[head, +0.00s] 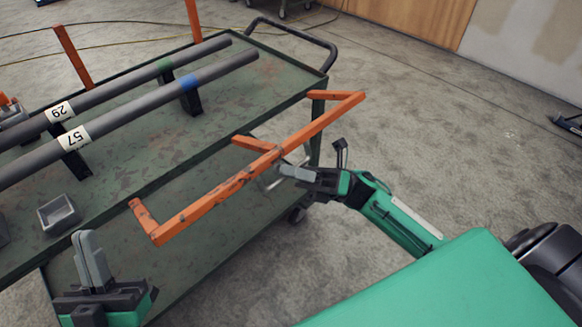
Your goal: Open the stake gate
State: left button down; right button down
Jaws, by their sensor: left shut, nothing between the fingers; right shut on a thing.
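The stake gate is an orange bar (215,195) with worn paint and short arms at both ends and the middle. It lies at a slant along the near side of the green cart (130,165), outside the deck edge. My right gripper (281,160) is shut on the gate bar near its middle, by the middle arm. The fingertips are partly hidden by the bar. My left gripper (84,242) is shut and empty, fingers pointing up, at the cart's near edge, lower left and apart from the gate.
Two grey pipes tagged 29 (60,111) and 57 (74,138) lie on black supports on the deck. A small grey tray (59,214) sits near the deck edge. Orange stakes (74,58) stand on the far side.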

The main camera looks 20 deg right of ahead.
pick_arm(q)
jog(key=shift+w+d+f+g+p, duration=0.15)
jog(key=shift+w+d+f+g, duration=0.15)
jog(key=shift+f+g, duration=0.35)
jog(key=shift+w+d+f+g+p, duration=0.1)
jog(key=shift+w+d+f+g, duration=0.25)
jog(key=shift+f, duration=0.35)
jog(key=shift+w+d+f+g+p, duration=0.15)
jog(key=shift+w+f+g, duration=0.2)
jog(key=shift+f+g, duration=0.3)
pick_arm(e)
jog(key=shift+w+r+m, duration=0.1)
jog(key=shift+r+m, duration=0.3)
jog(key=c, duration=1.5)
grip_release()
pick_arm(q)
jog(key=shift+s+r+t, duration=0.1)
jog(key=shift+r+t, duration=0.15)
jog(key=shift+r, duration=0.1)
pick_arm(e)
jog(key=v, duration=1.4)
jog(key=shift+d+r, duration=0.1)
jog(key=shift+r, duration=0.05)
pick_arm(q)
jog(key=shift+a, duration=0.1)
